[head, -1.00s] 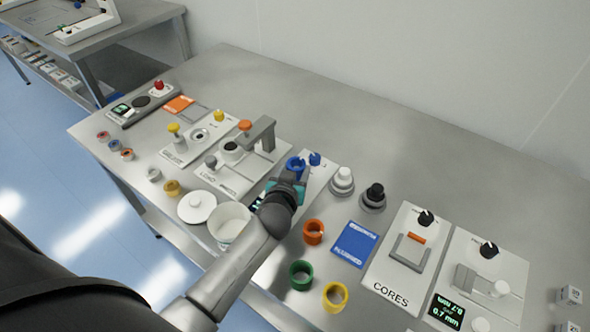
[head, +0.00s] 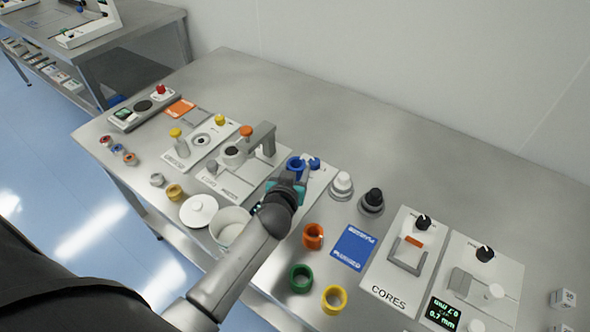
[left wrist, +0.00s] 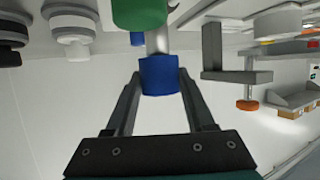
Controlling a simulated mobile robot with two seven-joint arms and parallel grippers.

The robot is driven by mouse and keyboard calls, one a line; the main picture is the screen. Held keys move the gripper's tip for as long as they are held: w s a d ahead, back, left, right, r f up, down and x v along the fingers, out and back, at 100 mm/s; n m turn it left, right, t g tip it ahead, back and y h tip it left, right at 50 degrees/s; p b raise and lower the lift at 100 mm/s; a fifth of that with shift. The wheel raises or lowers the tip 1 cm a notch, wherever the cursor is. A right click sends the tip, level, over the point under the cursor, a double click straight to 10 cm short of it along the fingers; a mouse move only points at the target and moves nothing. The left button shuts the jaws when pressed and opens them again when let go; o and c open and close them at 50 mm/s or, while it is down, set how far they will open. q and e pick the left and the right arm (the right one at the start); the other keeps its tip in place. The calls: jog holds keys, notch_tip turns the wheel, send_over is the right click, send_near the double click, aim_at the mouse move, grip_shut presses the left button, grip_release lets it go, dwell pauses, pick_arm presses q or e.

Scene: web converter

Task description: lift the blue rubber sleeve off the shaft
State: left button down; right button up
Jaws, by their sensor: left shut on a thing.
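The blue rubber sleeve (head: 296,166) is at the tip of my left gripper (head: 291,178) in the head view, above the middle of the bench. In the left wrist view the sleeve (left wrist: 160,76) sits between the two fingertips of my left gripper (left wrist: 160,82), which is shut on it. This view is upside down. A silver shaft (left wrist: 158,40) runs from a green part (left wrist: 139,10) to the sleeve and meets its lower end. I cannot tell how much shaft is still inside the sleeve. My right gripper is not in view.
A blue knob (head: 314,163) stands close beside the sleeve. A grey bracket (head: 262,137) rises to the left. White (head: 342,186) and black (head: 373,199) knobs are at the right. A white tub (head: 229,226) and orange ring (head: 313,237) lie nearer. The back of the bench is clear.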

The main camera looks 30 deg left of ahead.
pick_arm(q)
jog(key=shift+r+p, duration=1)
jog(key=shift+r, duration=0.1)
notch_tip(320, 180, up, 4)
jog(key=p, duration=0.4)
dwell(0.4)
